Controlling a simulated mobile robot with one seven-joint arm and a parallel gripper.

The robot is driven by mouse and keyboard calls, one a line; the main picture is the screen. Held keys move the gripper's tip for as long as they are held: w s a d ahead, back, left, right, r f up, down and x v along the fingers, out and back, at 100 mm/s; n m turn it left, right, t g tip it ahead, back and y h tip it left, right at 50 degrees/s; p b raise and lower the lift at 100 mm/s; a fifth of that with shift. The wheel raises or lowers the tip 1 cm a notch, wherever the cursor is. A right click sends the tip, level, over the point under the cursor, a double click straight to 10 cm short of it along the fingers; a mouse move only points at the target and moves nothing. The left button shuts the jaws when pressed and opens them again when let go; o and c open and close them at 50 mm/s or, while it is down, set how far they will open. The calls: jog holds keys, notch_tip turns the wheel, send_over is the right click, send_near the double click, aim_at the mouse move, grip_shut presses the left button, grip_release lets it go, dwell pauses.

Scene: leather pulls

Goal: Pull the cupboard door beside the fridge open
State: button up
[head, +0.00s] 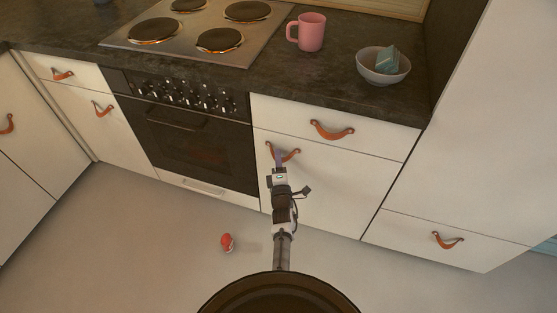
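The white cupboard door (335,190) is below a drawer, between the oven and the tall white unit at the right, which appears to be the fridge (490,130). The door looks closed, flush with the front around it. Its brown leather pull (292,153) is near the door's top left. My gripper (279,158) is at this pull, its purplish fingers overlapping the left part of the strap. Whether the fingers are around the pull or only in front of it cannot be told. The finger gap is too small to see.
A drawer with a leather pull (332,130) is just above the door. The oven (190,135) is to the left. A pink mug (312,32) and a bowl (384,68) stand on the worktop. A small red object (227,243) lies on the otherwise clear floor.

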grip_shut()
dwell(0.4)
